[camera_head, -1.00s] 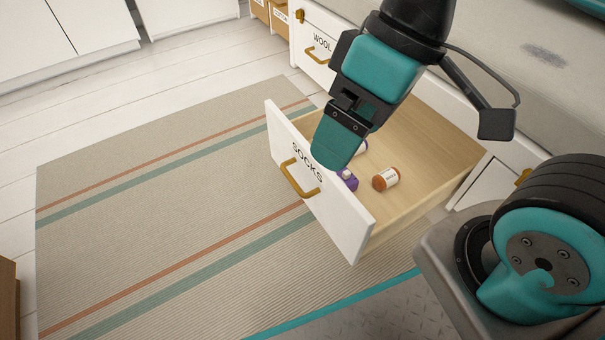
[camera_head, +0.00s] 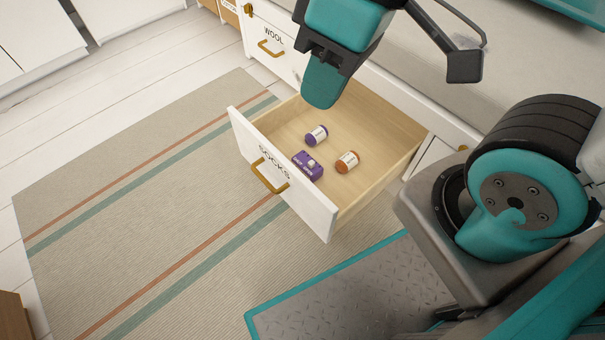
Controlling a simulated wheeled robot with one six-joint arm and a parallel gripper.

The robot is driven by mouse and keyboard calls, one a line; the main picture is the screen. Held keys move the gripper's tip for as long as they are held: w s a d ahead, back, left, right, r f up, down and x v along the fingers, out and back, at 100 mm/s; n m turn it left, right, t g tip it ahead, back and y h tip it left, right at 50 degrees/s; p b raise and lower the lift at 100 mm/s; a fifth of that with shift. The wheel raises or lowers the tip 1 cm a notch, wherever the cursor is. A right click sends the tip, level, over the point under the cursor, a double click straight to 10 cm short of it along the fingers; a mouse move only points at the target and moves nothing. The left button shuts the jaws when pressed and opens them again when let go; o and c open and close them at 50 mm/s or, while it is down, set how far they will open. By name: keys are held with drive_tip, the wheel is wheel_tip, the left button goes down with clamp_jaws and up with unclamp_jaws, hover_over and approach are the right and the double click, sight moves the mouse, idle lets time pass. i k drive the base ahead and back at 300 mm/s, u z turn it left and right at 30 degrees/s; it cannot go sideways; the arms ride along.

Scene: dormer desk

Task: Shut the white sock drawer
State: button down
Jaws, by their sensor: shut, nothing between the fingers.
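The white sock drawer (camera_head: 318,216), labelled SOCKS, is pulled out over the rug. Its brass handle (camera_head: 268,178) is on the front panel. Inside on the wooden floor lie a purple spool-like item (camera_head: 316,135), a purple box (camera_head: 308,166) and an orange-brown spool-like item (camera_head: 347,161). My gripper (camera_head: 321,98) is shut and empty. In the picture it overlaps the back part of the drawer's inside, behind the front panel; its exact height above the drawer is hard to tell.
The WOOL drawer (camera_head: 275,42) beside it looks shut, with a brass handle. The striped rug (camera_head: 130,190) in front of the drawer is clear. White cabinets (camera_head: 40,35) stand at the upper left.

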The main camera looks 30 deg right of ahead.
sight(386, 140)
drive_tip(key=z, duration=1.1)
drive_tip(key=k, duration=0.65)
drive_tip(key=u, duration=1)
drive_tip(key=i, duration=0.5)
